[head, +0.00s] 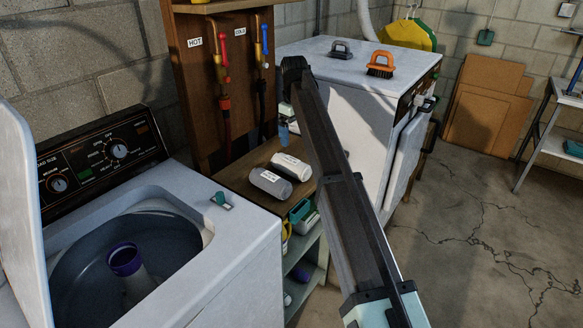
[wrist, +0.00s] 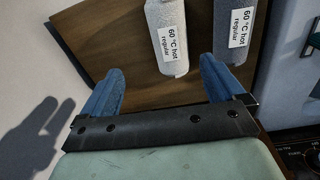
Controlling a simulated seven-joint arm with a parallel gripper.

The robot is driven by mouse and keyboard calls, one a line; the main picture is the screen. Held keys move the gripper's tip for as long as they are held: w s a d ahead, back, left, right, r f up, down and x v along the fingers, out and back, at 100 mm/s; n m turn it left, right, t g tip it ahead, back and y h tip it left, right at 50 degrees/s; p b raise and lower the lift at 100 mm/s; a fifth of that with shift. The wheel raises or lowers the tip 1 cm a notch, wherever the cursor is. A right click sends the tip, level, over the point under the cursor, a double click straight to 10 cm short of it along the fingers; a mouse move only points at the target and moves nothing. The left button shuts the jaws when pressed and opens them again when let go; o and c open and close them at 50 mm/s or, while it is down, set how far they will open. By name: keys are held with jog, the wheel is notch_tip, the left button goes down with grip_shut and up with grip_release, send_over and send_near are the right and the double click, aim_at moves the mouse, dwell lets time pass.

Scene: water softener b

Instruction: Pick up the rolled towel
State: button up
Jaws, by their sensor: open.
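Two rolled towels lie side by side on a brown wooden shelf top (head: 246,165). One is white (head: 290,166), the other grey (head: 271,183). In the wrist view the white towel (wrist: 170,30) and the grey towel (wrist: 238,32) both bear a "60 °C hot regular" label, and their far ends are cut off by the top edge. My gripper (wrist: 160,88) is open and empty, its blue fingers apart. The white towel's near end shows between and just beyond the fingertips; the grey one is to the right. In the head view my arm hides much of the gripper.
An open top-loading washer (head: 240,236) stands left of the shelf, and a white appliance (head: 345,60) with an orange brush (head: 381,64) on top stands behind it. Hot and cold pipes (head: 222,90) rise behind the shelf.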

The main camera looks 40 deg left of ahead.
aim_at(291, 160)
jog(key=shift+g, duration=0.3)
jog(key=f, duration=0.8)
jog(key=s+f, duration=0.1)
jog(key=f, duration=0.4)
jog(key=shift+a, duration=0.35)
jog(key=shift+c, duration=0.4)
jog(key=c, duration=1)
jog(key=shift+c, duration=0.2)
jog(key=shift+r, duration=0.15)
